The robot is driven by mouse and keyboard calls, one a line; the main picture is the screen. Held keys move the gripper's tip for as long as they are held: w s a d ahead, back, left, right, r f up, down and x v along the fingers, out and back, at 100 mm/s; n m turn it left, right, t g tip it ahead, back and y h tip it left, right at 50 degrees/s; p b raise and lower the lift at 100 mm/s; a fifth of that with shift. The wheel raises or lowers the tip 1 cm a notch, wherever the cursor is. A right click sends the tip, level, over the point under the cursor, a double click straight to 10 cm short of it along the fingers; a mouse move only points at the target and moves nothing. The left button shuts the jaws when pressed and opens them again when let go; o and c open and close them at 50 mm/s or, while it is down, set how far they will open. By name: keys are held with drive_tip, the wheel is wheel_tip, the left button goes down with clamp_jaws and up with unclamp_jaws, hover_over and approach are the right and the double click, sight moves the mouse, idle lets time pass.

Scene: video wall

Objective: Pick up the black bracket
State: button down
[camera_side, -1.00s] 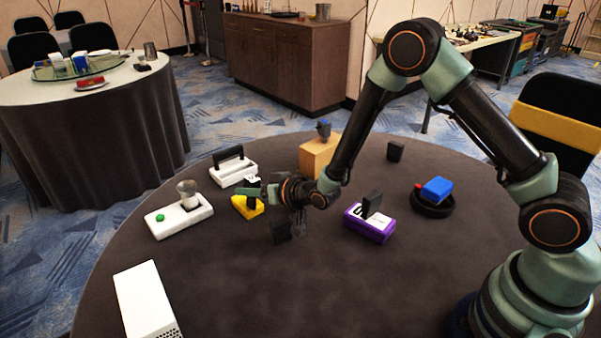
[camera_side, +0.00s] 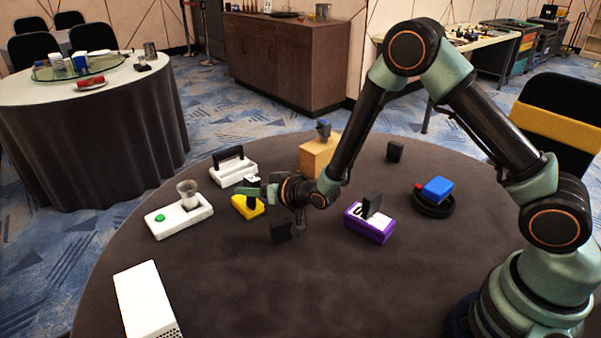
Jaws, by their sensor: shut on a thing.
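My gripper (camera_side: 259,189) reaches left from my wrist, low over the table, with its green fingers above a small yellow block. It is shut on a dark upright piece, which I take for the black bracket (camera_side: 250,204). The bracket's lower part shows below the fingers, at the yellow block (camera_side: 254,212); its upper part is hidden by the fingers. I cannot tell whether it still touches the block.
A dark square piece (camera_side: 281,232) stands just in front of my wrist. Around are a white base with a green button (camera_side: 169,222), a white block with a black handle (camera_side: 229,177), a purple box (camera_side: 366,229), an orange block (camera_side: 315,158) and a black dish (camera_side: 432,211). The table's front middle is clear.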

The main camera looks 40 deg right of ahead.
drive_tip(key=shift+r, duration=0.1)
drive_tip(key=shift+r+n, duration=1)
drive_tip(key=shift+r, duration=9)
wheel_tip(320, 180, down, 20)
drive_tip(key=shift+r, duration=0.1)
drive_tip(key=shift+f, duration=0.2)
drive_tip(key=shift+c, duration=2.2)
unclamp_jaws()
